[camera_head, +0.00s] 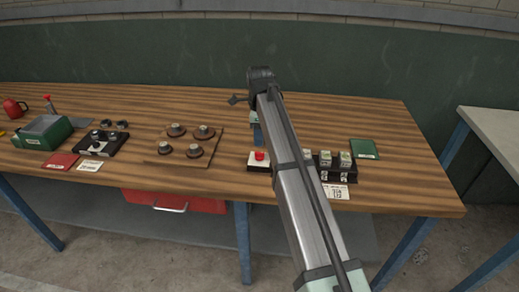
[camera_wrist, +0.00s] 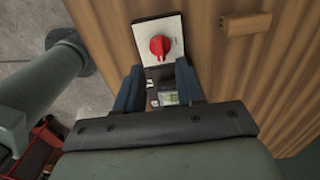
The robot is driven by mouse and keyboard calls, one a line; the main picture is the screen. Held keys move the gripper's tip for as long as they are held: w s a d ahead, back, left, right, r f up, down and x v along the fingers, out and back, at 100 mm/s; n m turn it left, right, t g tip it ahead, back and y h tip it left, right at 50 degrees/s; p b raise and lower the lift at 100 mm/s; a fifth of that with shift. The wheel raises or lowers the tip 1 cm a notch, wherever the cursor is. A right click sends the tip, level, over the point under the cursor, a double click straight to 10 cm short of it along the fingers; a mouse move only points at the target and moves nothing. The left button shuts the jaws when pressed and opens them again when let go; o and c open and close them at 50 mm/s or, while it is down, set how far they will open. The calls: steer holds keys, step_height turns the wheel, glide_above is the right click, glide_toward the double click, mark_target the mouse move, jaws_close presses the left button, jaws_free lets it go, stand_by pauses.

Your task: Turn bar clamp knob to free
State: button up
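A red knob (camera_wrist: 160,46) sits on a white plate (camera_wrist: 145,28) near the table's front edge; it also shows in the head view (camera_head: 259,156). It is the likely bar clamp knob, but I can read no label naming it. In the wrist view the knob has a raised grip and lies just beyond my fingertips. My gripper (camera_wrist: 158,72) is open, its two blue fingers spread and empty. In the head view my gripper (camera_head: 257,130) is mostly hidden behind my arm. I cannot tell its height above the table.
Black blocks with light-topped pieces (camera_head: 345,159) stand right of the knob, with a white label card (camera_head: 336,191) in front. A board with round discs (camera_head: 216,149) lies left. A dark green pad (camera_head: 364,148) lies far right. The back of the wooden table (camera_head: 330,108) is clear.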

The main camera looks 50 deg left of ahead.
mark_target(260, 155)
steer(key=shift+f, duration=3.1)
jaws_close()
